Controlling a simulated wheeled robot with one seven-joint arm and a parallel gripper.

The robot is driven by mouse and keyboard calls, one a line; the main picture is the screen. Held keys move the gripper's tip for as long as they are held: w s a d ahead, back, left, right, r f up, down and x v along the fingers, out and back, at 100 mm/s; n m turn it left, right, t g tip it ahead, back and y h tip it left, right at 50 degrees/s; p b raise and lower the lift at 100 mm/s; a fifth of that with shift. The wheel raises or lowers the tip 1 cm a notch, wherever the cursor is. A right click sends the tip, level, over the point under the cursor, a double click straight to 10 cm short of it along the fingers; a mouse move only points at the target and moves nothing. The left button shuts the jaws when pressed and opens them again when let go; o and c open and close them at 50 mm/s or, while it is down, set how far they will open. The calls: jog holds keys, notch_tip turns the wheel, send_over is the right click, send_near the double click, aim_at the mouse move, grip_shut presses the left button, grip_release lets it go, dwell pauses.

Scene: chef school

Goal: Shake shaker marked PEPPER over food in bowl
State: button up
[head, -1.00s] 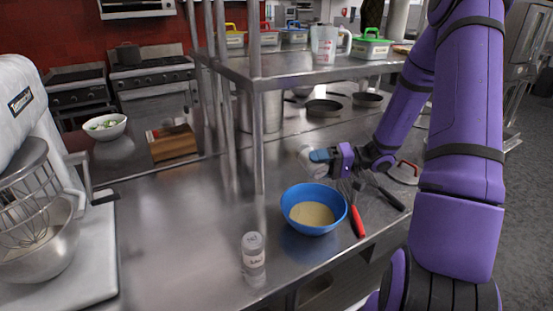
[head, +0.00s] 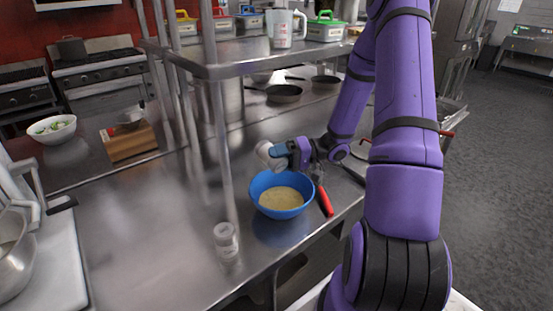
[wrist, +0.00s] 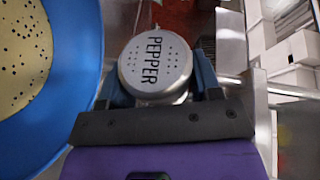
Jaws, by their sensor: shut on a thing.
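My gripper (head: 285,150) is shut on the pepper shaker (head: 268,156), at the far-left rim of the blue bowl (head: 256,187) in the head view. In the wrist view, the shaker's round, holed lid, marked PEPPER (wrist: 155,65), faces the camera between my blue fingers (wrist: 160,88). The shaker's body is mostly hidden behind the lid. The bowl holds pale yellow food (head: 282,199). In the wrist view, the bowl's blue wall (wrist: 88,75) is left of the shaker, and black specks dot the food (wrist: 25,50).
Another clear shaker (head: 227,244) stands on the steel counter (head: 140,225), front left of the bowl. A red-handled utensil (head: 325,201) lies close right of the bowl. A metal shelf post (head: 222,150) rises to the left. The counter left of the bowl is mostly clear.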

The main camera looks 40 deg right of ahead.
jog(key=shift+r, duration=1.55)
jog(key=shift+f, duration=1.6)
jog(key=shift+r, duration=1.55)
